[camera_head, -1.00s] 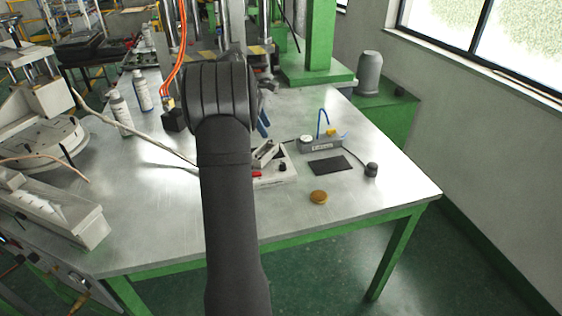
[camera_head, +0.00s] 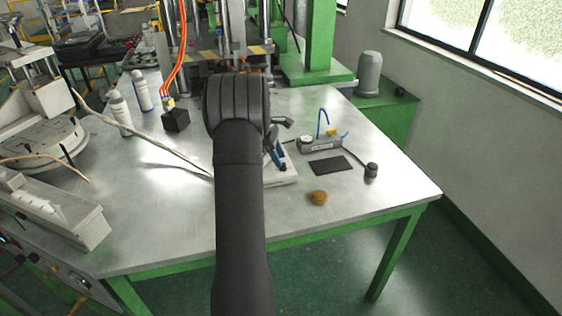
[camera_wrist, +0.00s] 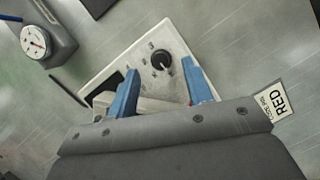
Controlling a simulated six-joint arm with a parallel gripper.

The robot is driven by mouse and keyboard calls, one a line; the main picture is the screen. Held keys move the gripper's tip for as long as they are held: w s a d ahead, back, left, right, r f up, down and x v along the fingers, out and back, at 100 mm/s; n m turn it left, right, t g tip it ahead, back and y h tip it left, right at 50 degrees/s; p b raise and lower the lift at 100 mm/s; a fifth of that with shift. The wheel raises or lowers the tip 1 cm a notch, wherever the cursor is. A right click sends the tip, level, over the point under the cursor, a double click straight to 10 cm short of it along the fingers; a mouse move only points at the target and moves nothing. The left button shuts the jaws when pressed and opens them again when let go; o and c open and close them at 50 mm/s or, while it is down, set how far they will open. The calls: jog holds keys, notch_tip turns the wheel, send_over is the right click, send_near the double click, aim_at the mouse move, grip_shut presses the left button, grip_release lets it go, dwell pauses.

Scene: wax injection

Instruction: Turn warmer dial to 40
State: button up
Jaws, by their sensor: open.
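The warmer (camera_wrist: 148,62) is a white box with a black dial (camera_wrist: 161,59) on its face, seen in the wrist view. Small marks ring the dial, too small to read. My gripper (camera_wrist: 163,82) has two blue fingers, held apart over the warmer's face. The dial shows between and just beyond the fingertips, nearer the right one; I cannot tell whether they touch it. In the head view my arm hides most of the warmer (camera_head: 286,179), and the blue fingers (camera_head: 277,158) show just right of the arm.
A grey unit with a round gauge (camera_wrist: 35,41) stands left of the warmer in the wrist view. A label reading RED (camera_wrist: 274,101) shows at right. In the head view, a dark pad (camera_head: 331,165) and a brown round piece (camera_head: 319,197) lie on the metal table (camera_head: 375,212).

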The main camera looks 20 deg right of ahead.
aim_at(283, 163)
jog(key=shift+x, duration=1.45)
jog(key=shift+c, duration=0.4)
jog(key=c, duration=0.9)
jog(key=shift+m, duration=0.4)
jog(key=m+g, duration=0.1)
jog(key=m, duration=0.1)
jog(key=m+g+y, duration=0.1)
jog(key=m, duration=0.2)
jog(key=shift+w+d, duration=0.15)
jog(key=m+y, duration=0.1)
jog(key=m, duration=0.2)
jog(key=m+y, duration=0.1)
jog(key=m, duration=0.2)
jog(key=shift+w+d+g, duration=0.1)
jog(key=shift+g, duration=0.3)
